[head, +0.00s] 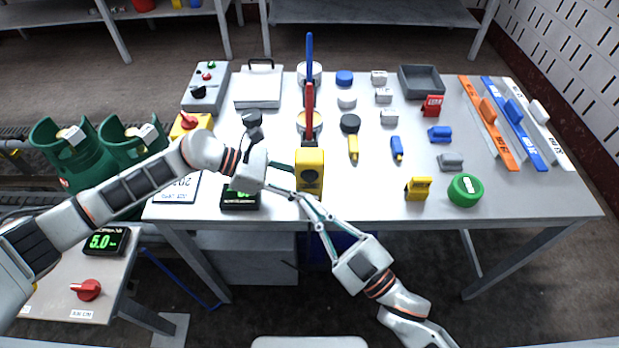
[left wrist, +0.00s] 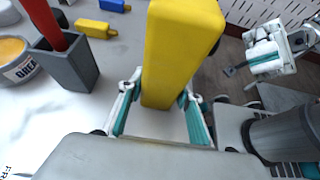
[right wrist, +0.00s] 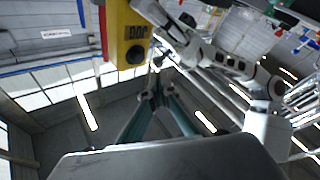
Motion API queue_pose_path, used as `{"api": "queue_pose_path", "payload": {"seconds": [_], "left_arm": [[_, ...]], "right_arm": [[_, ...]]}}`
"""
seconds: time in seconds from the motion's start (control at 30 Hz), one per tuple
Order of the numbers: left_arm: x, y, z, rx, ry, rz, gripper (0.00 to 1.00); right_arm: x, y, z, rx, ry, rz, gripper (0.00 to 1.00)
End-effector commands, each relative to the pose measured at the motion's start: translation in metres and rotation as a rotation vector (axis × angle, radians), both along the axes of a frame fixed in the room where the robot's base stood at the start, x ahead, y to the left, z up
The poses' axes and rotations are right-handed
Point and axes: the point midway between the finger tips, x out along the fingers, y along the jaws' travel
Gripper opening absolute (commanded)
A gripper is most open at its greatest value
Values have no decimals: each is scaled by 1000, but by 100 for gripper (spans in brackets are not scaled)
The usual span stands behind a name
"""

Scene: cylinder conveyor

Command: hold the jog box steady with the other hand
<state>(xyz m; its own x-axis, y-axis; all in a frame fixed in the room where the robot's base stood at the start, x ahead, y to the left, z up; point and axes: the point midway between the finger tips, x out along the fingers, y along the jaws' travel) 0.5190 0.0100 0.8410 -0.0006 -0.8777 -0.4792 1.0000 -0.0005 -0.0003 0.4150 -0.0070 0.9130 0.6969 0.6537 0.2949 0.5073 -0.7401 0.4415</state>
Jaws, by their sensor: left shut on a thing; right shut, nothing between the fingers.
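The jog box is a yellow upright block with a black knob on its face, at the table's front edge in the head view (head: 309,165). My left gripper (head: 296,191) is shut on the jog box, one finger on each side of its lower part, as the left wrist view (left wrist: 160,98) shows. My right gripper (head: 309,201) is shut and empty just below the box, in front of the table edge. In the right wrist view its fingertips (right wrist: 156,92) meet below the lettered, knobbed face of the box (right wrist: 127,38). I cannot tell whether they touch it.
A grey holder with a red stick (left wrist: 60,65) stands close behind the jog box. A black display (head: 240,196) lies to its left, a small yellow block (head: 418,188) and a green round cap (head: 465,190) to its right. The table front (head: 370,207) between is clear.

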Motion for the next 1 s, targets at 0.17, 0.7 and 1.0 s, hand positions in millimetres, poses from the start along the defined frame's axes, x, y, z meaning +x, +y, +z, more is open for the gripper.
{"api": "queue_pose_path", "payload": {"seconds": [0.17, 0.7, 1.0], "left_arm": [[0, 0, -1, 1, 1, 0, 9], [1, 1, -1, 1, 0, 1, 9], [1, 1, 0, 1, -1, 2, 9]], "right_arm": [[-17, 0, 0, 1, 0, 1, 0], [-26, 0, 0, 1, -1, 0, 0], [-26, 0, 0, 1, -1, 0, 0]]}}
